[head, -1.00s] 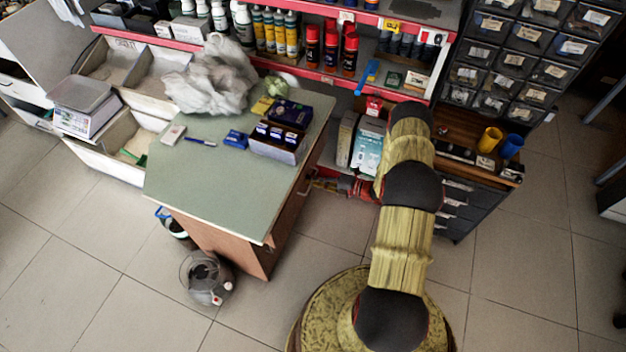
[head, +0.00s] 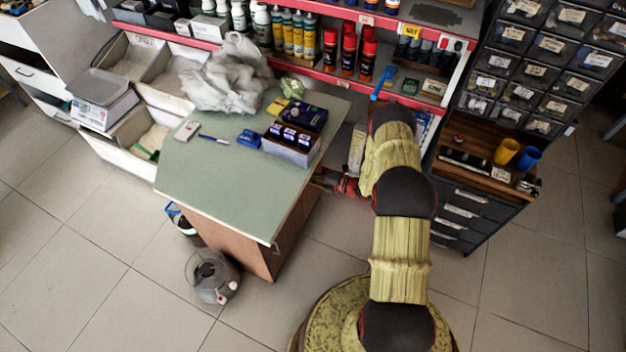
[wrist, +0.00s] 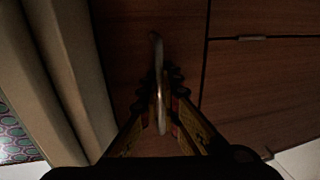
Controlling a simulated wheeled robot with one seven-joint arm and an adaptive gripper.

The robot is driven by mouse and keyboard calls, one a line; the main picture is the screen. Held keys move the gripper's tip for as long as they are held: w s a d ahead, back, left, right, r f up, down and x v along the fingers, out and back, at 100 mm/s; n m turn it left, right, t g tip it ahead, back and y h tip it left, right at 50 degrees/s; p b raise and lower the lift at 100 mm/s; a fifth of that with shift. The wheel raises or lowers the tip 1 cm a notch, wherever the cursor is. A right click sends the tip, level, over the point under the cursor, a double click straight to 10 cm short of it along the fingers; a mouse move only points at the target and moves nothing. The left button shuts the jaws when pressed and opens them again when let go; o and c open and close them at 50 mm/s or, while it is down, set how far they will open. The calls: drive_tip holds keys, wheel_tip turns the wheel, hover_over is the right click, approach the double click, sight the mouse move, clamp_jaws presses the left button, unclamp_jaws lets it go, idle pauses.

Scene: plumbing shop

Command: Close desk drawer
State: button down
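In the wrist view a dark brown wooden front (wrist: 125,35) carries a thin metal handle (wrist: 157,50). My gripper (wrist: 162,80) has its two black fingers on either side of this handle, close to it. The dim picture does not show whether the fingers press on it. In the head view the desk (head: 225,200) has a green top and brown wooden sides.
A red-edged shelf (head: 292,66) with bottles and spray cans stands behind the desk. A dark drawer cabinet (head: 475,208) is right of my arm. A grey bucket-like container (head: 212,277) sits on the floor before the desk. Tiled floor is clear at front left and right.

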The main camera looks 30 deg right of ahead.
drive_tip(key=shift+w, duration=0.15)
drive_tip(key=c, duration=2.3)
unclamp_jaws()
drive_tip(key=v, duration=1.2)
drive_tip(key=shift+f, duration=0.1)
